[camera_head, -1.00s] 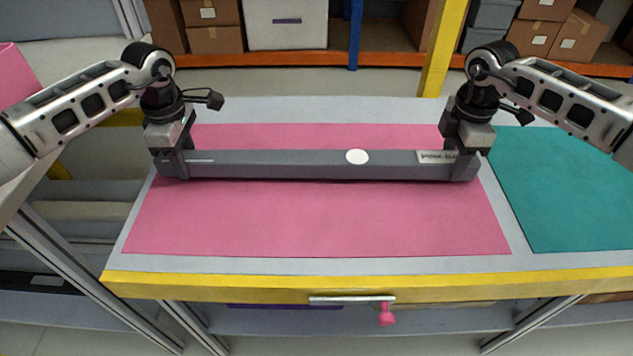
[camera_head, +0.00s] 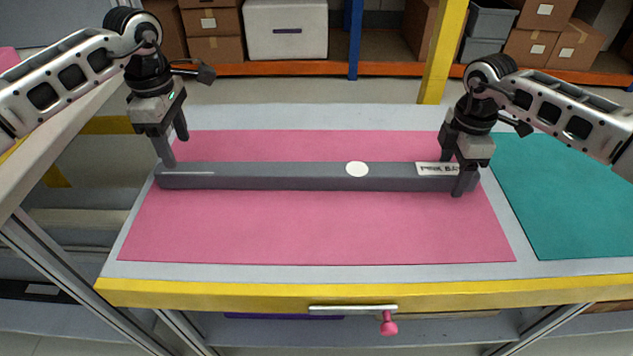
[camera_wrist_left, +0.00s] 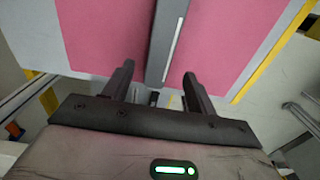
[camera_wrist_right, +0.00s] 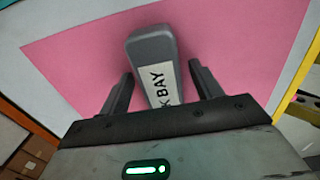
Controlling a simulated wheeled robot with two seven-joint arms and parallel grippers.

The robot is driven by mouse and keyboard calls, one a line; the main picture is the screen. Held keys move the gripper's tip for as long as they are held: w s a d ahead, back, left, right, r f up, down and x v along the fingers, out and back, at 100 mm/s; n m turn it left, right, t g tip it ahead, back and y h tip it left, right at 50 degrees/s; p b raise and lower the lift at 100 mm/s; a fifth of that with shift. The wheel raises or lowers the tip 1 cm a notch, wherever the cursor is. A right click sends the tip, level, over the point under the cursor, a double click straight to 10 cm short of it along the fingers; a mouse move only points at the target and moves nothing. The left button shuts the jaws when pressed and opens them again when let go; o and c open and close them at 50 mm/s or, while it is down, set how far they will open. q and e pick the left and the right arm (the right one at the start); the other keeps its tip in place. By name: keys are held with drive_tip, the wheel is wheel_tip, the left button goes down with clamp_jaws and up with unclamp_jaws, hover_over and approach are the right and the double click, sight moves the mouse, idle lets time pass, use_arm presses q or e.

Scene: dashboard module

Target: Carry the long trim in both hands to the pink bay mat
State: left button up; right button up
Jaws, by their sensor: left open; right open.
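The long grey trim (camera_head: 270,177) lies across the pink bay mat (camera_head: 300,230), with a white dot and a white label near its right end. My left gripper (camera_head: 173,152) is open, raised above and just off the trim's left end. In the left wrist view the trim (camera_wrist_left: 160,50) runs away beyond the open fingers (camera_wrist_left: 158,85). My right gripper (camera_head: 455,178) is open, its fingers low on either side of the trim's right end. The right wrist view shows the trim's labelled end (camera_wrist_right: 152,60) between the open fingers (camera_wrist_right: 160,80), with gaps visible.
A teal mat (camera_head: 570,195) lies to the right on the same grey table, which has a yellow front edge (camera_head: 300,293). Shelves with boxes (camera_head: 285,30) stand behind.

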drive_tip(key=shift+r, duration=0.25)
use_arm(q)
wheel_tip(320, 180, up, 5)
use_arm(e)
wheel_tip(320, 180, up, 12)
drive_tip(key=shift+f, duration=0.2)
idle(0.4)
